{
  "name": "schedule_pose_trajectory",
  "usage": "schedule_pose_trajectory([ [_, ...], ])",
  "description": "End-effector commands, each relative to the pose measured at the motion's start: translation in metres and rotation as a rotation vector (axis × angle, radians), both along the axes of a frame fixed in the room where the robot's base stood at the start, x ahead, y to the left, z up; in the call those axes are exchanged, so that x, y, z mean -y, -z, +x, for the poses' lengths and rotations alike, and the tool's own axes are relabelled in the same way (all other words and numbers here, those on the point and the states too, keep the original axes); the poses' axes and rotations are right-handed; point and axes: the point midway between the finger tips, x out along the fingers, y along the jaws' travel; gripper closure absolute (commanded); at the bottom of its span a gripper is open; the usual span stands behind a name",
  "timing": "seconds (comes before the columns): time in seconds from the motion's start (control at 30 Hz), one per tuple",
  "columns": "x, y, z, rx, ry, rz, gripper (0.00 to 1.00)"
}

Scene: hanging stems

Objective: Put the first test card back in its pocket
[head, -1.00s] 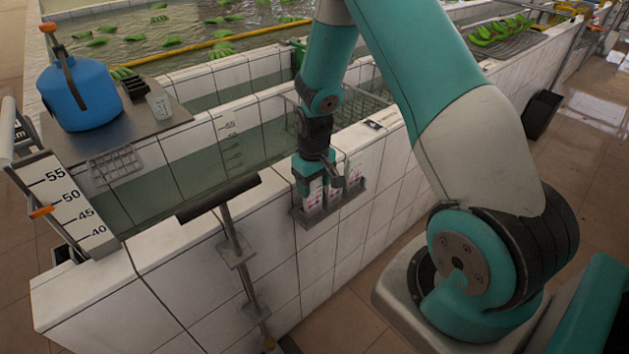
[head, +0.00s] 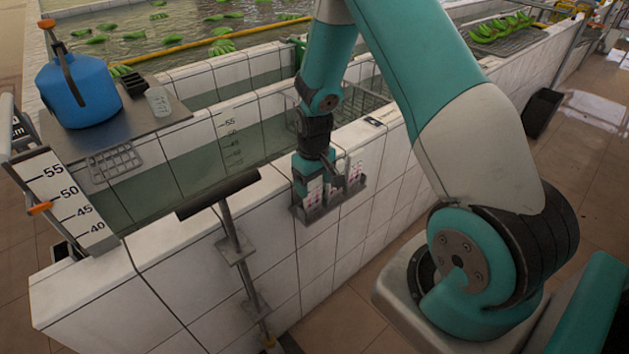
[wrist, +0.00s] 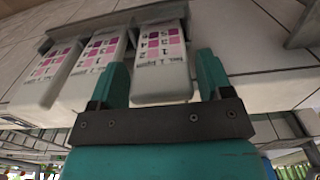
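My gripper (wrist: 163,80) points down over the card rack (head: 335,205) on the tiled tank wall. In the wrist view its two teal fingers stand on either side of the rightmost test card (wrist: 162,55), with narrow gaps seen at the card's edges, so it looks open. This white card has pink squares and numbers, and its far end is in the rack's pocket. Two similar cards, the middle one (wrist: 92,70) and the left one (wrist: 48,75), stand beside it at about the same height. In the head view the gripper partly hides the cards.
A dark-topped metal stand (head: 218,196) rises left of the rack, close to the wall. A wire basket (head: 362,105) hangs behind my gripper inside the tank. A blue jug (head: 80,92) stands on a shelf at the left. The wall face right of the rack is clear.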

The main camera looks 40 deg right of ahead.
Motion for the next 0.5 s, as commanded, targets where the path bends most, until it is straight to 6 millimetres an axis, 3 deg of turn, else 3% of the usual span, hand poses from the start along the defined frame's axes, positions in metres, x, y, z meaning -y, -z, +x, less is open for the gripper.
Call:
schedule_pose_trajectory([
  [0.07,0.000,0.000,0.000,0.000,0.000,0.000,0.11],
  [0.37,0.000,-0.002,0.000,0.000,0.000,0.000,0.11],
  [0.5,0.000,-0.014,0.001,0.004,0.000,-0.001,0.11],
])
